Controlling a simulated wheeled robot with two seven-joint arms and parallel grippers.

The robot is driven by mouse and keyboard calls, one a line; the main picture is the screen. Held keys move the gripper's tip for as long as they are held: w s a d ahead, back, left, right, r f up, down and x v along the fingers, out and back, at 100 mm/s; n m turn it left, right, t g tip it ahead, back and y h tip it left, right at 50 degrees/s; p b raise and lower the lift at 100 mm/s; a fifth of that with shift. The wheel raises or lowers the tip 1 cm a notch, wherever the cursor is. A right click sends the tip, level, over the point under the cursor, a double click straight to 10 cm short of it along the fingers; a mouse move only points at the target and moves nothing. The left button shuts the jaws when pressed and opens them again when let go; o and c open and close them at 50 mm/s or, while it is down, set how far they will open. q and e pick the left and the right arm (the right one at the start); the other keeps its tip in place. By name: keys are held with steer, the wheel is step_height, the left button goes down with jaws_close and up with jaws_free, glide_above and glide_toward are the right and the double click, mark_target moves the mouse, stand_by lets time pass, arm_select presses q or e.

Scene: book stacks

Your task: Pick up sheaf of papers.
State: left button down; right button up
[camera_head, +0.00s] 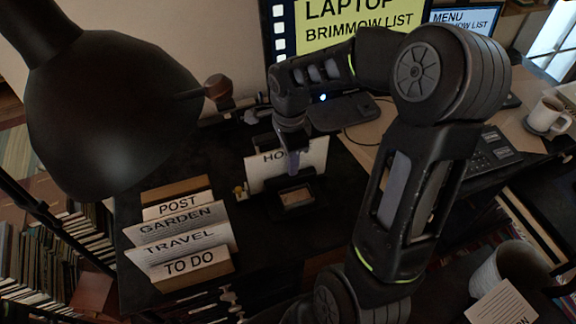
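A white sheaf of papers (262,172) stands upright on the dark desk, at the centre. Its label starts with "HO"; my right gripper covers the rest. My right gripper (293,166) points down at this sheaf, with a finger overlapping its upper part. The fingers show nearly edge-on, so I cannot tell whether they are closed on the paper. More labelled paper sheets stand in a wooden holder (205,276) at the lower left: "POST" (178,206), "GARDEN" (175,222), "TRAVEL" (180,244) and "TO DO" (188,265). My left gripper is not in view.
A black lamp shade (110,110) hangs large at the upper left. A monitor (345,22) stands behind the desk. A small dark tray (297,198) sits in front of the sheaf. A mug (547,114) stands at the right. Bare desk (270,245) lies right of the wooden holder.

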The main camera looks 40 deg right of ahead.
steer(key=shift+f, duration=0.15)
steer(key=shift+c, duration=0.4)
jaws_close()
stand_by(0.5)
